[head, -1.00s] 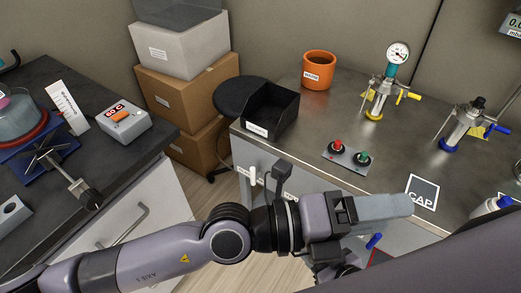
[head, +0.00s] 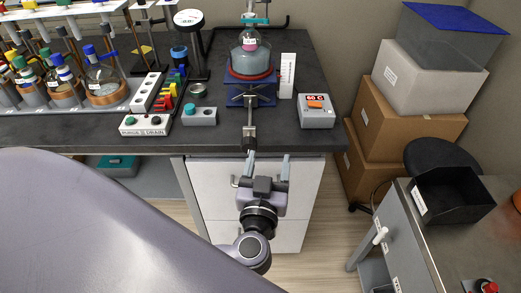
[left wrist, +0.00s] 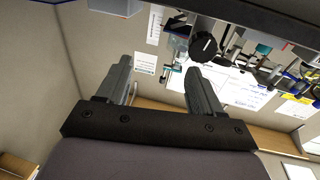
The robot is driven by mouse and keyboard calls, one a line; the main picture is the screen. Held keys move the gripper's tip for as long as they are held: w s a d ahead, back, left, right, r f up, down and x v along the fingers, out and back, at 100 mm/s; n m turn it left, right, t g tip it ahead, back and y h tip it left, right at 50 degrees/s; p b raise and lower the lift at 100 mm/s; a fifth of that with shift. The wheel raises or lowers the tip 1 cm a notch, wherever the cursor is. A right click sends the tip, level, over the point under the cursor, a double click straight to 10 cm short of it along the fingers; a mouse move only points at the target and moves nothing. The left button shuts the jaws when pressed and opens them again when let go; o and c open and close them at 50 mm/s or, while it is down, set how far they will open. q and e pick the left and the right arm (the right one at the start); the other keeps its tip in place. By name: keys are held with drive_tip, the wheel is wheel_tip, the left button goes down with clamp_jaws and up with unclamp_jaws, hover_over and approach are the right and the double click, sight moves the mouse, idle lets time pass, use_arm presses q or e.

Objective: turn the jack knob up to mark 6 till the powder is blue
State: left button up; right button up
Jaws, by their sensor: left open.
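The blue jack (head: 250,92) stands on the dark bench and carries a red-rimmed heater under a glass flask (head: 250,60). Something pink (head: 250,44) shows in the flask; I cannot make out blue powder. A white scale card (head: 288,75) stands right of the jack; its marks are too small to read. The jack's rod runs toward me to a black knob (head: 249,143) at the bench's front edge. My left gripper (head: 268,163) is open and empty, just in front of and slightly right of the knob. The wrist view shows its open fingers (left wrist: 159,66), with the knob (left wrist: 203,44) beyond the right finger.
A grey box reading 60 C with an orange switch (head: 317,110) stands right of the jack. A small box with a green button (head: 199,116) is left of it. White drawers (head: 245,195) lie below. Cartons (head: 405,110) and a steel bench (head: 470,240) stand at right.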

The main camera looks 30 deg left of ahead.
sight(249, 150)
use_arm(q)
drive_tip(key=w+a, duration=0.1)
drive_tip(key=a, duration=0.1)
drive_tip(key=w+a+f+n+g+y+p, duration=0.1)
drive_tip(key=a, duration=0.1)
drive_tip(key=w+a+n+g+y+p, duration=0.1)
drive_tip(key=a, duration=0.2)
drive_tip(key=shift+f, duration=0.3)
drive_tip(key=shift+w+a+f, duration=0.1)
drive_tip(key=shift+w+a, duration=0.2)
drive_tip(key=shift+w, duration=0.1)
use_arm(e)
drive_tip(key=shift+w+d+r, duration=0.1)
drive_tip(key=shift+d+r, duration=0.05)
drive_tip(key=shift+r, duration=0.4)
drive_tip(key=shift+d+r, duration=0.1)
drive_tip(key=shift+r, duration=0.45)
use_arm(q)
drive_tip(key=c, duration=1.1)
drive_tip(key=shift+o, duration=0.2)
drive_tip(key=shift+f, duration=0.1)
use_arm(e)
drive_tip(key=shift+f, duration=0.15)
